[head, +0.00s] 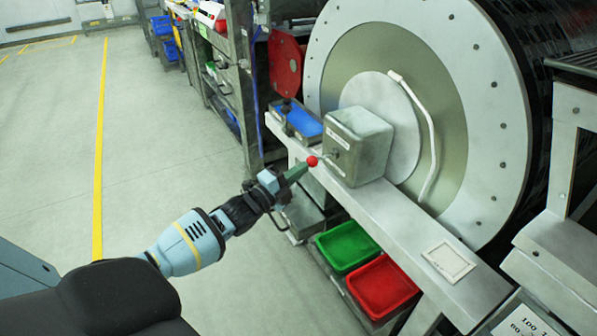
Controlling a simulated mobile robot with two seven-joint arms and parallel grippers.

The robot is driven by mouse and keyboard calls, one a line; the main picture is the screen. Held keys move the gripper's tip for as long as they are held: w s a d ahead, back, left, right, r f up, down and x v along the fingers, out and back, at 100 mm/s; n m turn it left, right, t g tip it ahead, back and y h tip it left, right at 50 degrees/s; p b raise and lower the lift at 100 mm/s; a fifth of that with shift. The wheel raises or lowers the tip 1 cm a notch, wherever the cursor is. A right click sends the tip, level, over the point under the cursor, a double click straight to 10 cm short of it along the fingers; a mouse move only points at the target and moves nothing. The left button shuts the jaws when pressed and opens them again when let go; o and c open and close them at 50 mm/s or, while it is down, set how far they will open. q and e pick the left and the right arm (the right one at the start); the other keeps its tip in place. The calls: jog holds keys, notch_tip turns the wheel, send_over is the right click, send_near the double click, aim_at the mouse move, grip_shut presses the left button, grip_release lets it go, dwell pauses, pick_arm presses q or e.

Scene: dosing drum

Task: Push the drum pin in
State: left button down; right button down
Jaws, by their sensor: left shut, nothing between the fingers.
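The drum (447,75) is a large pale disc with a curved white handle, at the upper right. A grey metal box (362,140) stands on the ledge in front of it. The drum pin (312,161) shows as a red ball knob at the left side of this box, with a thin rod running toward the box. My left gripper (300,170) is shut, with its green fingertips just left of the red knob. I cannot tell whether they touch it. How deep the pin sits is hard to see. My right gripper is not in view.
A pale ledge (400,225) runs below the drum. A green bin (346,246) and a red bin (383,287) sit under it. A blue bin (304,121) stands at its far end. Shelves line the upper left. Open floor (150,150) lies to the left.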

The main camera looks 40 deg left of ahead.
aim_at(311, 166)
pick_arm(q)
jog(key=w+b, duration=0.1)
jog(key=w+d+b, duration=0.1)
jog(key=w, duration=0.1)
jog(key=shift+d+f, duration=0.1)
jog(key=shift+d, duration=0.05)
jog(key=shift+w+d, duration=0.1)
jog(key=shift+w, duration=0.2)
jog(key=shift+r, duration=0.25)
jog(key=shift+s, duration=0.1)
